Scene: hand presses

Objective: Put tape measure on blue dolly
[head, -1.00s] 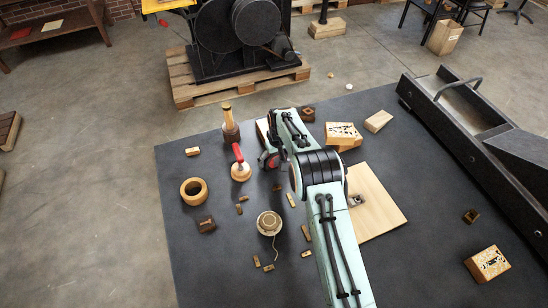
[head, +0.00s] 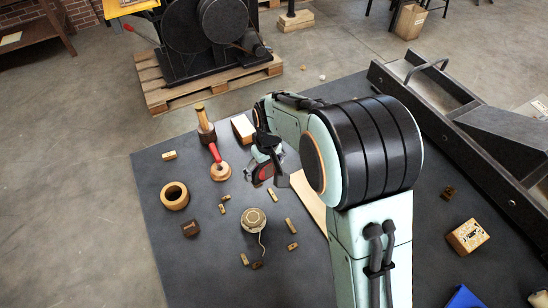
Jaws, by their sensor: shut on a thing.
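My gripper (head: 266,158) is in the head view, left of my big arm joint and above the dark mat. It is shut on a small dark and red thing (head: 263,174), which looks like the tape measure. The fingers and my arm hide part of it, and its fine detail is too small to tell. A blue thing (head: 464,298), likely the blue dolly, shows at the bottom edge, right of my arm. Most of it is cut off by the frame. My gripper is far from it, up and to the left.
A dark mat (head: 158,226) lies on the floor. On it are a red-handled stamp (head: 219,168), a wooden ring (head: 174,196), a twine ball (head: 253,219), a mallet-like tool (head: 205,125) and a wooden block (head: 467,237). A long dark metal frame (head: 500,155) borders the right side.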

